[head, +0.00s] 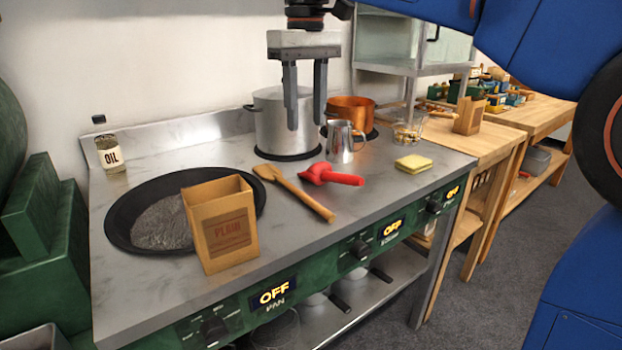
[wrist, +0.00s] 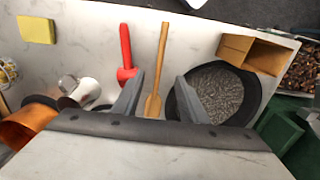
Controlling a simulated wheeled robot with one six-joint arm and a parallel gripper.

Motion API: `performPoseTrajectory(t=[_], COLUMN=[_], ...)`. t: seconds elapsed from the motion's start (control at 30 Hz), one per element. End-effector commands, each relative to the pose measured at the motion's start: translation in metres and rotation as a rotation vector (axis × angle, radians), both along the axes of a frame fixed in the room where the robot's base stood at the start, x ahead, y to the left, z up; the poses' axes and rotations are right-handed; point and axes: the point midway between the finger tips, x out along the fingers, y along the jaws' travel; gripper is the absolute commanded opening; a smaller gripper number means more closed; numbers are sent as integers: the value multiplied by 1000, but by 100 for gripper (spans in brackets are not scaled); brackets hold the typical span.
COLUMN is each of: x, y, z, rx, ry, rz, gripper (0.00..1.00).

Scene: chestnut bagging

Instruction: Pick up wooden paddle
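The wooden paddle (head: 294,191) lies flat and diagonally on the steel counter, between the black pan and a red-handled tool. In the wrist view the wooden paddle (wrist: 158,75) runs up and down, its wide end low, between my two fingers in the picture. My gripper (head: 305,126) hangs pointing down above the back of the counter, in front of the big pot in the head view. Its fingers are apart and nothing is between them. It also shows in the wrist view (wrist: 158,97), open above the counter.
A brown paper bag (head: 222,225) stands at the front edge of the black pan (head: 122,223). The red tool (head: 332,175) lies close right of the paddle. A steel pitcher (head: 341,142), steel pot (head: 276,125) and copper pot (head: 350,108) stand behind. A yellow sponge (head: 413,163) lies right.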

Motion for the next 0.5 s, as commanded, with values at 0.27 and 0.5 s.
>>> performPoseTrajectory(t=[0.27,0.5], x=[0,-1], y=[1,1], z=[-35,-78], rx=[-2,-2], ry=[3,3], rz=[2,2], gripper=[39,39])
